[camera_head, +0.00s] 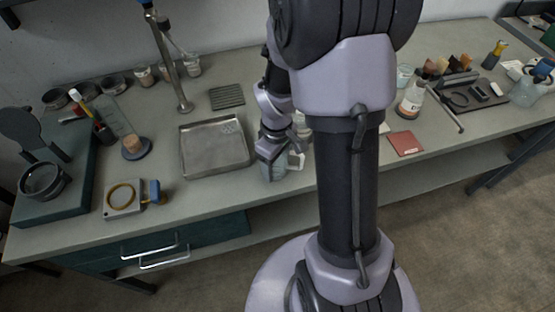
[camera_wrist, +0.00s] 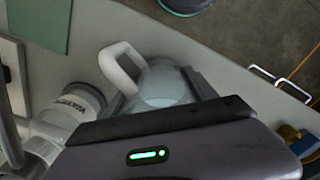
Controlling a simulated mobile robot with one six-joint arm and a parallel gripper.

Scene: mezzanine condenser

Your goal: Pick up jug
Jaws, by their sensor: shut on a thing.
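The jug (camera_wrist: 165,84) is pale and see-through, with a white loop handle (camera_wrist: 120,66) on its left side in the wrist view. My gripper (camera_wrist: 163,92) is shut on the jug, with a dark finger on each side of its body. In the head view my gripper (camera_head: 270,152) points down near the front edge of the bench, right of the metal tray. The jug (camera_head: 278,171) shows there below the fingers, partly hidden by them. I cannot tell whether its base touches the bench.
The metal tray (camera_head: 213,146) lies left of my gripper. A red pad (camera_head: 405,143) and a labelled bottle (camera_head: 412,98) are on the right. A tall tap (camera_head: 170,62) rises behind the tray. The bench's front edge is close, with drawer handles (camera_head: 163,256) below.

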